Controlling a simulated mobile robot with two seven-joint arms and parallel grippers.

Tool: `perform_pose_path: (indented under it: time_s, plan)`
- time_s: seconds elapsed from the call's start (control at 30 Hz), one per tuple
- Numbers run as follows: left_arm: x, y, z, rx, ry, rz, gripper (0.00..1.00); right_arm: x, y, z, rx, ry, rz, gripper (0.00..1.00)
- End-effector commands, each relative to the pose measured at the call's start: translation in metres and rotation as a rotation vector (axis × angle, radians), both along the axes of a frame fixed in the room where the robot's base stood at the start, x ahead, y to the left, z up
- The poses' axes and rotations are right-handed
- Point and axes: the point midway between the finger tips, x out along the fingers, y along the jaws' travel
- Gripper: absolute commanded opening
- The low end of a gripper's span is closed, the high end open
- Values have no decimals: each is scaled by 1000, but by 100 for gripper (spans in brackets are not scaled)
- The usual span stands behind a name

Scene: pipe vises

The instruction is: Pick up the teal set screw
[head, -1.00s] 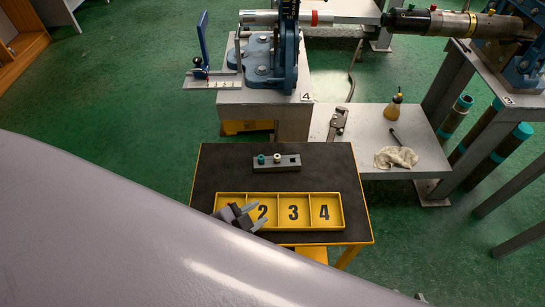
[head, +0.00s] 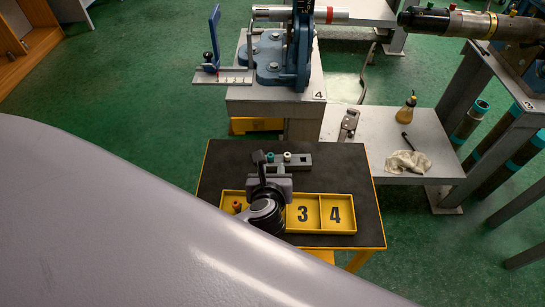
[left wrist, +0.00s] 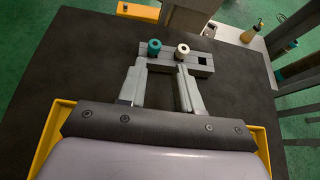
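The teal set screw (head: 270,157) stands upright at the left end of a grey block (head: 302,163) on the black-topped table. In the left wrist view the teal set screw (left wrist: 154,47) stands in the block (left wrist: 205,64), beyond my fingertips. A white set screw (left wrist: 182,50) stands to its right, and a square hole is at the block's right end. My left gripper (left wrist: 162,68) is open and empty, its fingers pointing at the block, with the teal screw nearer the left finger's line. In the head view my left gripper (head: 266,168) is just in front of the block. My right gripper is not in view.
A yellow tray (head: 321,233) with numbered compartments lies in front of the block, partly hidden by my arm; a red piece (head: 237,205) shows in it. A blue vise (head: 275,60) stands behind. The tabletop right of the block is clear.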

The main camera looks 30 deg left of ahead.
Motion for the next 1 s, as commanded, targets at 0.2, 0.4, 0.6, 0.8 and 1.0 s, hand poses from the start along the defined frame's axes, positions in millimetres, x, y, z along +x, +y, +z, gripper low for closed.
perform_pose_path:
  time_s: [0.2,0.4,0.6,0.8,1.0]
  plan:
    - [9,9,-6,57,15,10,34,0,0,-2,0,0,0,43]
    - [27,20,-15,54,15,11,34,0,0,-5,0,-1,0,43]
    - [49,31,-27,53,15,9,34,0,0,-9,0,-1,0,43]
    - [55,34,-30,49,16,8,34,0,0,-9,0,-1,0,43]
    - [54,34,-30,49,16,8,21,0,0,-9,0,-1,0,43]
